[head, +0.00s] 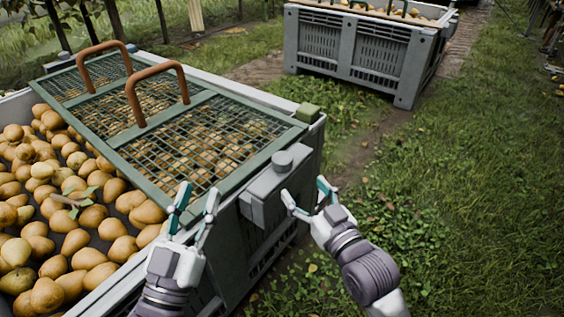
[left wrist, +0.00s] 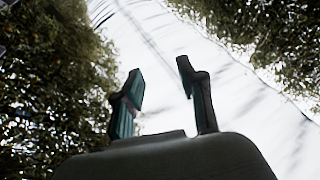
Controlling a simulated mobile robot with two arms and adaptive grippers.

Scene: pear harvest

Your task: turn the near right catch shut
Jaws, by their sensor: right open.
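The near right catch (head: 262,190) is a grey block with a round knob on top. It sits at the near right corner of the green mesh lid (head: 285,143), on the rim of the grey crate (head: 312,150). My right gripper (head: 304,189) is open just to the right of the catch, its fingers pointing toward it; I cannot tell whether they touch. My left gripper (head: 198,194) is open and empty, fingers up, left of the catch near the crate's near rim. In the left wrist view its two fingers (left wrist: 159,77) stand apart with only sky and foliage beyond.
The lid carries two brown arched handles (head: 160,72) and covers part of the pears (head: 70,215). A second pear crate (head: 360,50) stands behind. Grass (head: 480,200) to the right is open.

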